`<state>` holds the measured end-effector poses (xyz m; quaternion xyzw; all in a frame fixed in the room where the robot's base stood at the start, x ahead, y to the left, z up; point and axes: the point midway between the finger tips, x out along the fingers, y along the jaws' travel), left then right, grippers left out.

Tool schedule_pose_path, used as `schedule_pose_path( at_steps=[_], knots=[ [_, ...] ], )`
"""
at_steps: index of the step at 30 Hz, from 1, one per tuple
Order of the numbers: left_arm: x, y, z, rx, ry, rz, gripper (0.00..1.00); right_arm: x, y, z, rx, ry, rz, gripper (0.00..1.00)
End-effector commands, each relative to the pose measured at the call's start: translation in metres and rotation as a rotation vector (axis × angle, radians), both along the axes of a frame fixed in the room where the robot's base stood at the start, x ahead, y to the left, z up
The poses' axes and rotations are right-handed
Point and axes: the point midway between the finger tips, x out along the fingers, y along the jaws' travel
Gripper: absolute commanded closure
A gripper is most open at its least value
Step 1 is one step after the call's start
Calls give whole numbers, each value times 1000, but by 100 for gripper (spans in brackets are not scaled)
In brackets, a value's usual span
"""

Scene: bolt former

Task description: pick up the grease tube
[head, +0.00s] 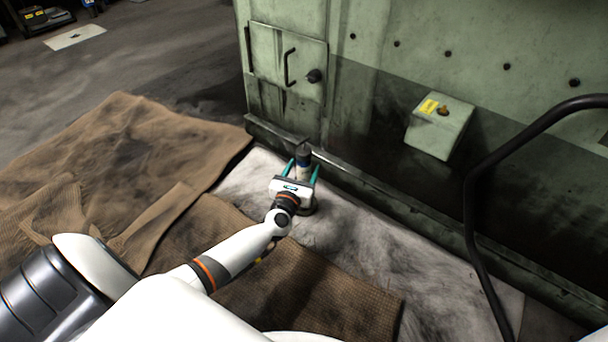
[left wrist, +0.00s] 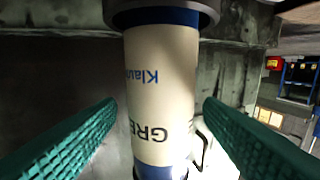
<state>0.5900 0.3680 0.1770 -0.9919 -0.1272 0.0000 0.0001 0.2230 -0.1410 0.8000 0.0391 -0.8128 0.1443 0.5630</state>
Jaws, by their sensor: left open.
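The grease tube (head: 303,157) stands upright on the pale cloth by the foot of the green machine. In the left wrist view the tube (left wrist: 162,85) is cream with blue bands, a dark round end at the top, and upside-down lettering. My left gripper (head: 303,167) is open, with one green finger on each side of the tube. The left wrist view shows gaps between both fingers (left wrist: 160,103) and the tube. The gripper's body hides the tube's lower part in the head view. My right gripper is not in view.
The green machine (head: 375,70) rises close behind the tube, with a ledge along its foot and a jutting box (head: 440,125). A black hose (head: 470,220) curves down at right. Brown cloths (head: 130,150) and a pale cloth (head: 370,245) cover the floor.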

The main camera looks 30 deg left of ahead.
Motion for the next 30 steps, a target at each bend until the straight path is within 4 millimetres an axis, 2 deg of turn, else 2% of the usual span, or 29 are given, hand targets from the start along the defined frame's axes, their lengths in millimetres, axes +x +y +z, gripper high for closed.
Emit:
schedule_pose_path(
  at_steps=[3, 6, 14, 25, 26, 30],
  knots=[
    [19, 6, -2, 1, -2, 0, 39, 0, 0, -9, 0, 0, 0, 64],
    [28, 8, -2, 0, -1, 1, 39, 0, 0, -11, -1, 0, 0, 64],
    [30, 9, -1, 0, 1, 0, 39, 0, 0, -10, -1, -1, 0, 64],
    [30, 9, -1, 0, 0, 0, 97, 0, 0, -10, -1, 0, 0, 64],
    [30, 9, -1, 0, 0, 1, 100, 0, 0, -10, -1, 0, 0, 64],
    [30, 9, 0, 1, -2, 1, 100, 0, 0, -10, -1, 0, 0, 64]
  ],
)
